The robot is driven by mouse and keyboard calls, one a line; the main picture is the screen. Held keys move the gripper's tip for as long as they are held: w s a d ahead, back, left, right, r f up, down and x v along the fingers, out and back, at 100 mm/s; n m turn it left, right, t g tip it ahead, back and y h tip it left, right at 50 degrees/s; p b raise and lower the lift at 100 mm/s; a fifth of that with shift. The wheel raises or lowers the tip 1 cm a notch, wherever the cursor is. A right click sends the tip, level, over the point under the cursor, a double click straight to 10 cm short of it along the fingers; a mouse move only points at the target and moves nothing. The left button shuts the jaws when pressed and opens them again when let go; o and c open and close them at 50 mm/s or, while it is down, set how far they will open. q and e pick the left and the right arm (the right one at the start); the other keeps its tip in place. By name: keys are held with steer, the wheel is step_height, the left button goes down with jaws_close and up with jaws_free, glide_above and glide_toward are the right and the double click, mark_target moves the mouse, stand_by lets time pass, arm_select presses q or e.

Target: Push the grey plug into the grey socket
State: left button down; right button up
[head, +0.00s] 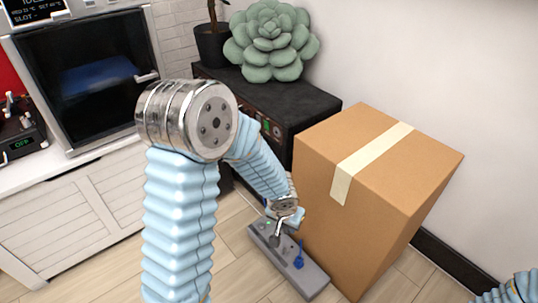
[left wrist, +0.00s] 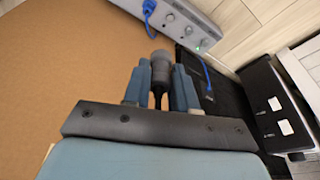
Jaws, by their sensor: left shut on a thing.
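In the left wrist view my left gripper (left wrist: 161,82) is shut on the grey plug (left wrist: 160,66), a dark grey cylinder with a lighter tip, between its blue-grey fingers. In the head view my left gripper (head: 281,226) is low over the far end of a grey unit (head: 313,281) beside the carton. The unit's panel (left wrist: 185,14) shows at the top of the left wrist view. I cannot pick out the grey socket, nor tell whether the plug touches the unit. My right gripper is out of view; only blue arm sleeve shows at lower right.
A blue plug (head: 299,261) stands in the unit; its blue cable (left wrist: 199,68) runs beside the gripper. A large cardboard box (head: 335,215) stands close on the right. A black cabinet (head: 320,100) with a succulent (head: 270,40) is behind. Wooden floor is clear at left.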

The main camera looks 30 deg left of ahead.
arm_select(q)
steer(key=shift+d, duration=0.25)
steer(key=shift+f, duration=0.1)
